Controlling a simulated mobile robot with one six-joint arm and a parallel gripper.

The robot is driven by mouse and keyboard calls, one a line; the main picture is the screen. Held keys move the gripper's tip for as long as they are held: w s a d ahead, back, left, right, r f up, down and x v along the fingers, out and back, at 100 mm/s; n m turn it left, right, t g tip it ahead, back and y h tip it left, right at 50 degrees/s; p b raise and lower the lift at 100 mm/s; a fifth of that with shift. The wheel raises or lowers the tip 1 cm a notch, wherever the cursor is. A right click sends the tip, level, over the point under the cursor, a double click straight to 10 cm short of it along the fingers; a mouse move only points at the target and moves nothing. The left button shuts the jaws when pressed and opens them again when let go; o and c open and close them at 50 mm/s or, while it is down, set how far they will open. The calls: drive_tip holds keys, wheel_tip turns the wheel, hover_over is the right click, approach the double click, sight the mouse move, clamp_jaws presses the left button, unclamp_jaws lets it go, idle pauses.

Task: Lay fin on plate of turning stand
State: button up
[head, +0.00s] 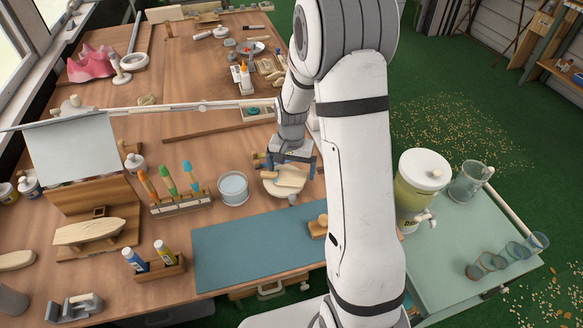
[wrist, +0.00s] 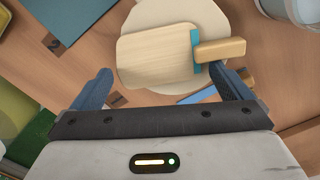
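The plate of the turning stand (head: 271,189) is a round cream disc on the workbench; it fills the top middle of the wrist view (wrist: 178,12). A flat pale wooden piece, which I take for the fin (wrist: 152,55), lies over the plate with its left side past the rim. It has a teal strip and a tan block at its right end. The fin also shows in the head view (head: 291,176). My gripper (wrist: 162,80) has its fingers wide apart, near the fin's edge and not closed on it. In the head view my gripper (head: 290,164) is just behind the plate.
A clear tub (head: 233,190) stands left of the plate, beside a rack of colored-handled tools (head: 180,203). A blue mat (head: 250,250) lies in front, with a wooden stamp-like block (head: 319,227) at its right end. A beverage dispenser (head: 418,187) stands on the green side table.

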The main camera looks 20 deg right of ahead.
sight(291, 174)
wheel_tip(291, 174, up, 11)
drive_tip(key=s+a+r+n+t, duration=0.1)
drive_tip(key=s+r+n, duration=0.2)
drive_tip(key=s, duration=0.8)
drive_tip(key=s+a+r+n+t, duration=0.1)
drive_tip(key=s+r+n, duration=0.1)
drive_tip(key=s+r, duration=0.4)
drive_tip(key=s, duration=0.5)
drive_tip(key=shift+a+n+t, duration=0.2)
drive_tip(key=shift+n+t, duration=0.1)
drive_tip(key=shift+n, duration=0.1)
drive_tip(key=shift+w, duration=0.1)
idle(0.5)
